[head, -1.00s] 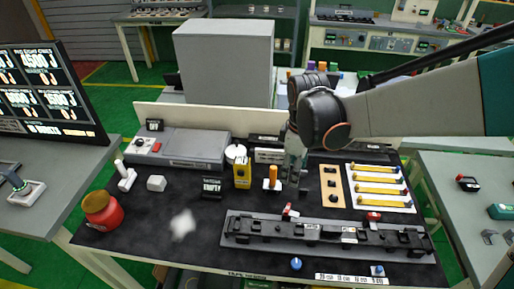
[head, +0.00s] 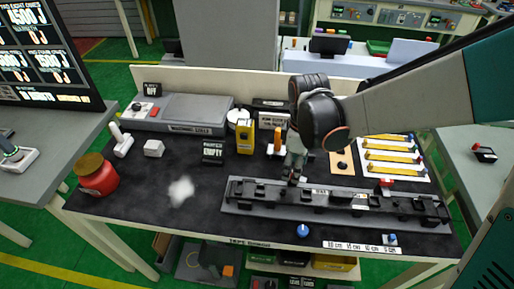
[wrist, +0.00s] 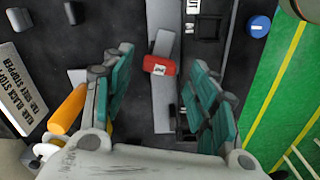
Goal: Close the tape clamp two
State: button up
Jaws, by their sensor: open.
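My gripper (head: 293,167) is open and points down over the back edge of the long black fixture (head: 236,205) in the head view. In the wrist view, my open gripper (wrist: 165,95) has its teal fingers on either side of a red clamp lever (wrist: 159,66) with a small white label, too small to read. The lever lies across a grey strip (wrist: 162,108); I see no contact with the fingers. In the head view this lever is hidden behind my gripper. Another red clamp (head: 386,183) shows at the fixture's right. I cannot tell which is numbered two.
An orange-topped post (head: 277,140) stands close behind my gripper, and a yellow box (head: 245,141) stands to its left. Yellow strips (head: 390,155) lie at the back right. A blue knob (head: 302,231) is in front of the fixture. The left front mat is mostly clear.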

jog(key=shift+f+b, duration=0.5)
jog(key=shift+f, duration=0.6)
jog(key=c, duration=1.1)
jog(key=shift+o, duration=0.2)
